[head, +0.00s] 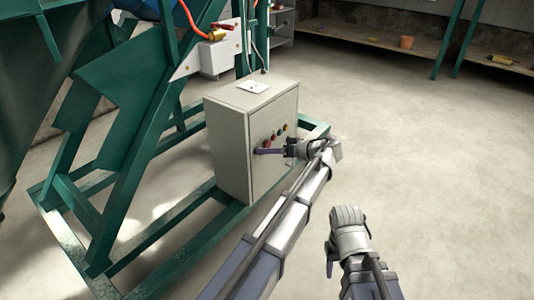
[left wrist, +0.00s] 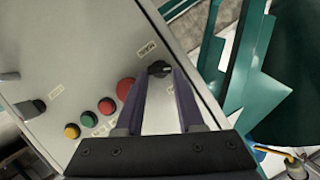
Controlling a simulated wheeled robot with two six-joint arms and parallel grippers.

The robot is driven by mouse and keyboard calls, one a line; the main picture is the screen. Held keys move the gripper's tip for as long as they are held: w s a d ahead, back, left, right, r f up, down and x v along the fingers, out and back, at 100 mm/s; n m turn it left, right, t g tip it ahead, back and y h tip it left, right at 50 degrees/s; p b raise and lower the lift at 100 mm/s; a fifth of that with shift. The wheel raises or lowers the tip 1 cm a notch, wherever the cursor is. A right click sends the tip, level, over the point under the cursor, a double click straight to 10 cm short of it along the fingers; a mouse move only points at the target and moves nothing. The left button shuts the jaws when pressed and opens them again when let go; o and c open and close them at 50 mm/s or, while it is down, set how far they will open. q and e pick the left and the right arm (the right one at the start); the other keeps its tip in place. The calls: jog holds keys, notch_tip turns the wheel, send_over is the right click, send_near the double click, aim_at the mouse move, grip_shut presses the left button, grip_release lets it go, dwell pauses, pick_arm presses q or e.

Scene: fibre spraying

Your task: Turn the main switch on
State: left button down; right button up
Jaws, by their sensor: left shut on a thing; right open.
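A grey control box (head: 232,135) stands on a green steel frame, with a row of coloured buttons on its front panel. The main switch, a small black rotary knob (left wrist: 159,69), sits on that panel beside a large red button in the left wrist view. My left gripper (head: 259,151) is at the panel, its two fingers shut on the knob, one on each side, as the left wrist view (left wrist: 160,76) shows. The gripper mostly hides the knob in the head view. My right gripper (head: 331,258) is open and empty, low over the floor, away from the box.
Red (left wrist: 125,89), green (left wrist: 106,106) and yellow (left wrist: 72,131) buttons lie close to the knob. Green frame beams (head: 160,235) surround the box's base. A shelf (head: 400,45) runs along the back wall. The floor at right is clear.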

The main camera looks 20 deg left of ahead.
pick_arm(q)
jog(key=shift+m, duration=0.4)
dwell(0.3)
jog(key=c, duration=0.8)
grip_release()
jog(key=w+p+v, duration=0.1)
jog(key=p+v, duration=0.1)
jog(key=v, duration=0.5)
jog(key=shift+s+d, duration=0.4)
jog(key=shift+d, duration=0.1)
jog(key=shift+c, duration=0.2)
